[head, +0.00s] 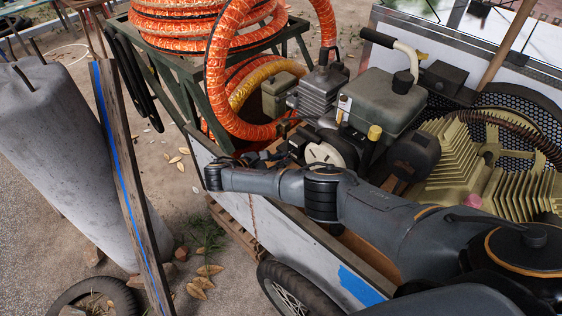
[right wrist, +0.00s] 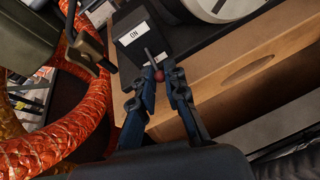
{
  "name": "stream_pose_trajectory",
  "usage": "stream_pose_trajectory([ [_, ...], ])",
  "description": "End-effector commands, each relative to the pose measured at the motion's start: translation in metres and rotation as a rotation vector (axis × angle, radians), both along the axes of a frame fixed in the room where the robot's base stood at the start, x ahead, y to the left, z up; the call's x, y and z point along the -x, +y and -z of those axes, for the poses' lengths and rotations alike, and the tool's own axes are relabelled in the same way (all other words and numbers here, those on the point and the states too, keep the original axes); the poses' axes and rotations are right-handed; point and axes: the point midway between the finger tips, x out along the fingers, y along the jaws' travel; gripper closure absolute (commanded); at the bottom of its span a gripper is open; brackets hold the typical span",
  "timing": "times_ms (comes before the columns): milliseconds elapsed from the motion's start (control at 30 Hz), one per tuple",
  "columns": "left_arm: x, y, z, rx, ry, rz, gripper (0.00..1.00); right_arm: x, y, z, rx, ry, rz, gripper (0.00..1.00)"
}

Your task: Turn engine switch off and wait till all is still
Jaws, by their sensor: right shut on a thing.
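In the right wrist view, the engine switch is a dark box with a white "ON" label (right wrist: 131,36) and a thin metal lever (right wrist: 150,56) tipped with a red knob (right wrist: 158,75). My right gripper (right wrist: 160,71) is shut on the lever's red end, with one finger on each side. In the head view, my right arm reaches across the cart's side and my right gripper (head: 275,160) is small and dark beside the engine (head: 330,145). The switch cannot be made out there. My left gripper is not in view.
A wooden board (right wrist: 240,72) with an oval slot lies close beside the gripper. Orange hose (head: 240,110) coils at the cart's left end. A grey cylinder (head: 60,150) and a blue-marked plank (head: 125,180) stand left. Yellow finned parts (head: 455,160) are at right.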

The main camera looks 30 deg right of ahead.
Motion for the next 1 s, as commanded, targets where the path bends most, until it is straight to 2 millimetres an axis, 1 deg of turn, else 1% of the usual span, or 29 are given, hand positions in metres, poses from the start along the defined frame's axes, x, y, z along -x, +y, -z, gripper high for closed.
stream_pose_trajectory([
  [33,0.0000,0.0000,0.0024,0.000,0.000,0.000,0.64,0.0006,0.0006,0.0027,0.007,-0.001,0.000,1.00],
  [533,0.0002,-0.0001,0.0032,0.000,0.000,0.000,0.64,0.0008,0.0001,0.0023,0.024,-0.006,0.000,1.00],
  [567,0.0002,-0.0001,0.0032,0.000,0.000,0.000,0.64,0.0008,0.0000,0.0024,0.023,-0.006,0.001,0.83],
  [600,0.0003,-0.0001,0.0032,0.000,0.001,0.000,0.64,0.0008,0.0000,0.0024,0.023,-0.006,0.001,0.75],
  [667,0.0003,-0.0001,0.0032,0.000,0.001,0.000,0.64,0.0007,0.0000,0.0023,0.022,-0.007,0.001,0.64],
  [1000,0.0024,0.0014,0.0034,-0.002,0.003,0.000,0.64,0.0005,0.0023,0.0008,0.023,-0.007,0.000,0.64],
])
